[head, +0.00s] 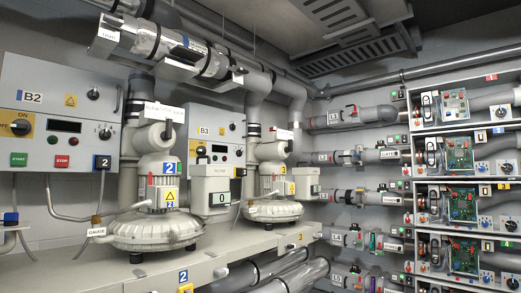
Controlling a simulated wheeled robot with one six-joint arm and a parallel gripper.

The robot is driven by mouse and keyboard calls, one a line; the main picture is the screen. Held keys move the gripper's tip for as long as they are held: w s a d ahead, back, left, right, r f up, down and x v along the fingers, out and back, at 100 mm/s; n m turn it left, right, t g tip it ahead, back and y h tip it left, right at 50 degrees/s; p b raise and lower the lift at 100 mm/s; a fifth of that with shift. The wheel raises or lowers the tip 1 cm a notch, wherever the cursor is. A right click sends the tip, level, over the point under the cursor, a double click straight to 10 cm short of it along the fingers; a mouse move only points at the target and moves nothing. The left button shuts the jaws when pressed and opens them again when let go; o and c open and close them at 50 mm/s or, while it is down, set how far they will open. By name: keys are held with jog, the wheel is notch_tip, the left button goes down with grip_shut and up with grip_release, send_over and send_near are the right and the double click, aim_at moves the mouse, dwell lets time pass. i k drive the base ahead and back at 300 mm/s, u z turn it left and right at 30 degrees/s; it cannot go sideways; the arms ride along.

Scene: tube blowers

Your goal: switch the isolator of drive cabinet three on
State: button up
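Several drive cabinets are stacked as open white-framed bays at the right of the head view. The third bay from the top (462,205) holds a green circuit board with red parts and a blue knob (484,222) at its lower right. My gripper is not in view.
A grey bench (150,264) with two blower units, the nearer (150,228) marked 2, fills the left and middle. Control boxes B2 (60,110) and B3 (213,130) hang behind. Labelled pipes (350,117) run along the far wall beside the bays.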

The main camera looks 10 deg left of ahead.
aim_at(200, 151)
jog(key=u, duration=1.25)
jog(key=i, duration=1.35)
jog(key=z, duration=0.25)
